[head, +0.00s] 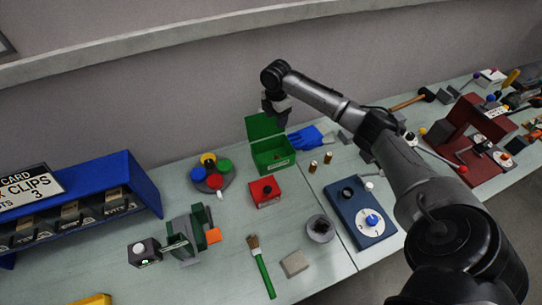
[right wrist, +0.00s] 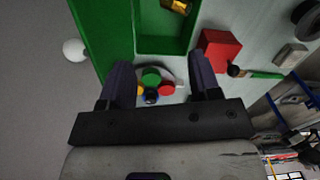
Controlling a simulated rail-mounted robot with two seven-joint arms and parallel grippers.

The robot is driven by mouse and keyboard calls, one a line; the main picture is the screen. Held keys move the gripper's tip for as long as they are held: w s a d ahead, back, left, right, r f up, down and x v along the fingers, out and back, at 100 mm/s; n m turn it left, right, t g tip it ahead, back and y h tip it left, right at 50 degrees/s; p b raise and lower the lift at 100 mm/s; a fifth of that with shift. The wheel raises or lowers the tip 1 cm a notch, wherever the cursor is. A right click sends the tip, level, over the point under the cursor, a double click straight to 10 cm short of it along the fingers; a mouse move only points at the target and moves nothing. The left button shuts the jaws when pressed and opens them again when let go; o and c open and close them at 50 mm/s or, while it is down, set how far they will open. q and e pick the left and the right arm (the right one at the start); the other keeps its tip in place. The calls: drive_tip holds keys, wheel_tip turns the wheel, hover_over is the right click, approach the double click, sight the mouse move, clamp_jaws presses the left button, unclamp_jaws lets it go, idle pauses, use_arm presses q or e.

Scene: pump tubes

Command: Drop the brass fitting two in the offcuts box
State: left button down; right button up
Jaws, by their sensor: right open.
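The green box (head: 272,158), which looks like the offcuts box, stands on the bench with its lid open. My right gripper (head: 275,118) is above it, open and empty. In the right wrist view its two fingers are apart (right wrist: 160,88) with nothing held between them. A brass-coloured piece (right wrist: 177,6) shows inside the green box (right wrist: 165,45) at the top edge of that view, partly cut off. Two brass fittings (head: 313,167) (head: 328,158) stand upright on the bench to the right of the box. I cannot tell which number any piece is. My left gripper is out of view.
A red box (head: 265,193) and a round holder with coloured knobs (head: 213,178) stand near the green box. A blue dial panel (head: 361,213), a grey dish (head: 320,229) and a brush (head: 261,267) are in front.

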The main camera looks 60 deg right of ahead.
drive_tip(key=shift+r, duration=2.1)
